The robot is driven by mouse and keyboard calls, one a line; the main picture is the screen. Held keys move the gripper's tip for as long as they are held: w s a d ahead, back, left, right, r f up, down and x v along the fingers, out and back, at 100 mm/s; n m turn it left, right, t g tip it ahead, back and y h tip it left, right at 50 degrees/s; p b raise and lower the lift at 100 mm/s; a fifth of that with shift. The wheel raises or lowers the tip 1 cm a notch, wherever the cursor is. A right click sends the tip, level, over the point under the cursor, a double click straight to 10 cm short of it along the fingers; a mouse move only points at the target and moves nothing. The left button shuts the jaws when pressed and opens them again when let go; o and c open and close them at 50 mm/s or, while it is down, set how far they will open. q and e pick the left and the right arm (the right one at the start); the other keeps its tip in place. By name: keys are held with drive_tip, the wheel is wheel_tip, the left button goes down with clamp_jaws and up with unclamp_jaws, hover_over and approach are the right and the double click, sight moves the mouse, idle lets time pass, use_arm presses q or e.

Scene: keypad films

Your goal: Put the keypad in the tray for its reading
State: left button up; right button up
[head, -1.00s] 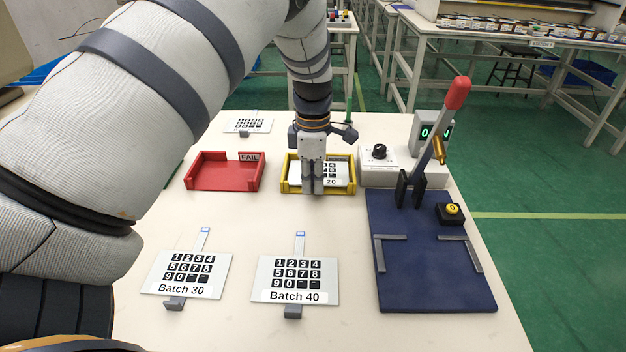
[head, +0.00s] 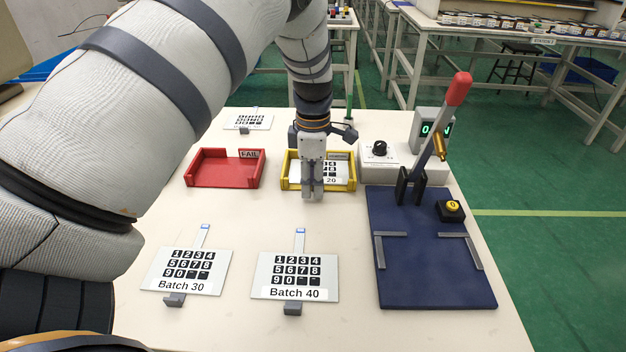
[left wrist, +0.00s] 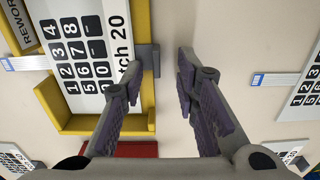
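The Batch 20 keypad (head: 338,172) lies in the yellow tray (head: 287,184). The left wrist view shows the tray's REWORK label (left wrist: 22,22), the keypad's black keys (left wrist: 82,52) and its grey tab (left wrist: 148,57) sticking out at the tray's front side. My left gripper (head: 312,196) points down at the tray's front edge and hides part of the keypad in the head view. In the left wrist view its fingers (left wrist: 168,62) are apart with bare table between them. One finger is close to the tab; I cannot tell if they touch. My right gripper is out of view.
An empty red FAIL tray (head: 224,183) stands left. Batch 30 (head: 187,271) and Batch 40 (head: 295,276) keypads lie in front, another keypad (head: 243,120) behind. A blue fixture (head: 430,270) with a red-handled lever (head: 458,90) and a lit display box (head: 427,128) stand right.

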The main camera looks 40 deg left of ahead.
use_arm(q)
wheel_tip(320, 180, up, 12)
idle(0.4)
